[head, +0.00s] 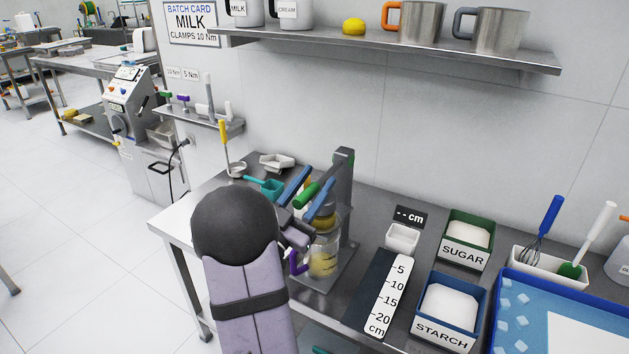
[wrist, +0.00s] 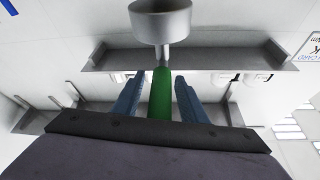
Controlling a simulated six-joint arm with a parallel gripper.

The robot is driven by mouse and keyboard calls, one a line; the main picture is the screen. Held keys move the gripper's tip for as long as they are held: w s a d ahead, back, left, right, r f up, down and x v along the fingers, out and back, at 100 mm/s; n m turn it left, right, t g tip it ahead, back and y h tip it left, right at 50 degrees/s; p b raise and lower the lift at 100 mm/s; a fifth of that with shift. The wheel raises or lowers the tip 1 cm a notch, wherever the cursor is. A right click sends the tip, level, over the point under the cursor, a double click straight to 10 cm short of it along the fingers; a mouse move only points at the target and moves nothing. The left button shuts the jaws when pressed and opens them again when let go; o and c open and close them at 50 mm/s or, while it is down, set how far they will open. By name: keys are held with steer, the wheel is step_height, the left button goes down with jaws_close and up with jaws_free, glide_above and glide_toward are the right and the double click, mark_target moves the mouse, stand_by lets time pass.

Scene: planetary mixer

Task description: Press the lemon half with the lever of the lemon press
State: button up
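The lemon press (head: 345,195) stands on the steel bench, with a grey upright column and a green-gripped lever (head: 311,192). My gripper (head: 307,194) is at this lever, its two blue fingers on either side of the green grip. In the wrist view the green grip (wrist: 160,95) lies between the fingers (wrist: 160,98), with a narrow gap visible on each side. The fingers look open around it. A yellow piece (head: 325,215), apparently the lemon half, shows under the lever, partly hidden by my gripper. A clear jar (head: 321,262) with yellow markings or contents stands below it.
A white dish (head: 402,238) and a ruler board (head: 388,294) lie right of the press. Sugar (head: 467,240) and starch (head: 448,311) bins stand farther right. A teal scoop (head: 268,187) lies close left of the lever. A shelf (head: 400,50) with mugs and a lemon (head: 354,26) hangs above.

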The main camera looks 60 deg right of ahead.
steer(key=shift+c, duration=0.6)
jaws_close()
steer(key=shift+r, duration=0.1)
